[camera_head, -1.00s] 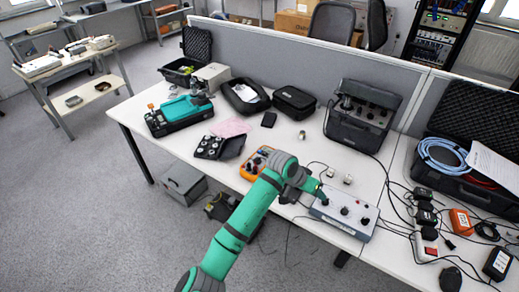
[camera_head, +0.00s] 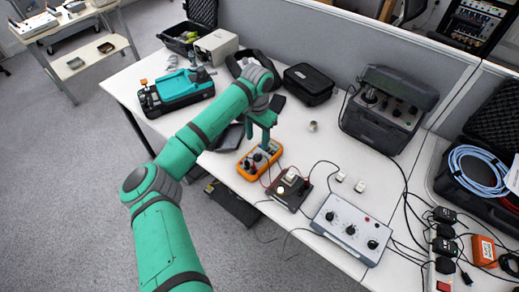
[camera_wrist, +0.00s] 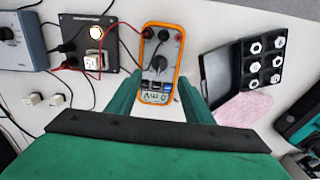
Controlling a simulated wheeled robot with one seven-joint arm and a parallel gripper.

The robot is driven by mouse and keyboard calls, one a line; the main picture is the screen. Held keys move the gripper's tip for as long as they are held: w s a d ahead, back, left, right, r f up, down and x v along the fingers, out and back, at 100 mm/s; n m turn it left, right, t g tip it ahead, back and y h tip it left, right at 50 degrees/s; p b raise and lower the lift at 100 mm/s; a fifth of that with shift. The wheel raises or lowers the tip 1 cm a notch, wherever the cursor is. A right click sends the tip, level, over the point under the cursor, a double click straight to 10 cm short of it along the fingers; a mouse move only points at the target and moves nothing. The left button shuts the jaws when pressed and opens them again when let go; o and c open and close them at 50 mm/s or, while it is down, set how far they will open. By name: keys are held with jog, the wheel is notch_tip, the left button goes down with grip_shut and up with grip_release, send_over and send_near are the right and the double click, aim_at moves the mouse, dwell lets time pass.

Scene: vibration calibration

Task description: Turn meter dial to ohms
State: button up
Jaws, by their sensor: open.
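The orange meter (camera_head: 247,173) lies on the white table, with a dark face and a round dial (camera_head: 258,157). In the wrist view the meter (camera_wrist: 176,80) shows upside down. Its dial (camera_wrist: 159,63) has a dark knob, and red and black leads are plugged in at its far end. Its small display (camera_wrist: 155,97) appears to read 0 mV. My gripper (camera_head: 264,143) points down over the meter and partly hides it. In the wrist view the open fingers of my gripper (camera_wrist: 158,92) stand on either side of the meter's near end, with nothing between them that looks gripped.
A small dark box with leads (camera_head: 288,190) sits right of the meter, and a grey knob box (camera_head: 350,228) beyond it. An open case with white pieces (camera_wrist: 264,62) lies on the meter's other side, by a pink cloth (camera_wrist: 243,108). Cables cross the table's right part.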

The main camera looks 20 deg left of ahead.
aim_at(257, 155)
notch_tip(257, 155, down, 8)
jog(key=shift+s+f, duration=0.15)
jog(key=shift+f, duration=0.1)
jog(key=c, duration=1)
